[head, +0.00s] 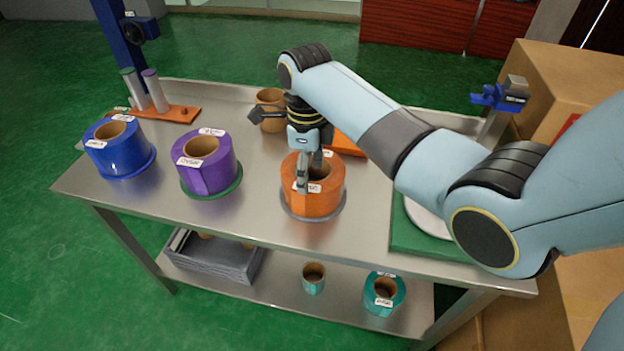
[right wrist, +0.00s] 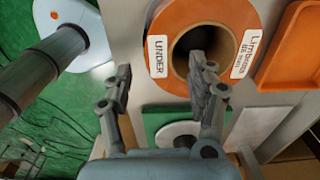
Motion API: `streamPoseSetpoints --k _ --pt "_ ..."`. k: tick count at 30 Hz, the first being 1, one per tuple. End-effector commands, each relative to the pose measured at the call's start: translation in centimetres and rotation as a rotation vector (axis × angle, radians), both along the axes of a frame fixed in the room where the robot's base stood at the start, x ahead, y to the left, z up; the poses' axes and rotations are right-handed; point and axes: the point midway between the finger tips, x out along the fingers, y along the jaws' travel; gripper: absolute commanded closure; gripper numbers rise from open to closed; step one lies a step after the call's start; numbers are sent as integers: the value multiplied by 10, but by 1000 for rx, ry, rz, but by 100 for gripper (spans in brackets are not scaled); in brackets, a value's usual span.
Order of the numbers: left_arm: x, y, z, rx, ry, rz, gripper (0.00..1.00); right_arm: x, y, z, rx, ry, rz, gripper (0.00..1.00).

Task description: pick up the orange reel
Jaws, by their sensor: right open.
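The orange reel (head: 328,202) stands with its hole up on a grey round base near the table's front edge. In the right wrist view the reel (right wrist: 182,20) shows white labels and a brown core around a dark hole. My right gripper (head: 310,180) points down at the reel, with its fingers apart. In the right wrist view the gripper (right wrist: 160,72) has one finger over the core opening and the other outside the reel's rim. I cannot tell whether either finger touches it. My left gripper is not in view.
A purple reel (head: 222,160) and a blue reel (head: 100,135) stand to the left on the metal table (head: 255,215). A brown core (head: 268,98) and an orange tray (head: 347,143) are behind the gripper. A green board (head: 425,240) lies to the right.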

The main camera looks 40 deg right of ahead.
Motion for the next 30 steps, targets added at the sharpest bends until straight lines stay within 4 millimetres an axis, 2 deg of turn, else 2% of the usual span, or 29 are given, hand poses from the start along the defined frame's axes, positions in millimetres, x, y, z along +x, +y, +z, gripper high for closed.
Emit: streamPoseSetpoints --k 7,10,18,23,30 --pt "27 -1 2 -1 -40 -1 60 2 0 -37 0 4 0 42" --pt "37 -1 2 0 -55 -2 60 2 0 -47 0 1 0 42" --pt "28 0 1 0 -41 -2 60 2 -1 -50 -1 1 0 44" --pt "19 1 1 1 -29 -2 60 2 -1 -50 -1 1 0 65" --pt "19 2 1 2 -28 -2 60 1 -1 -50 0 1 0 96"
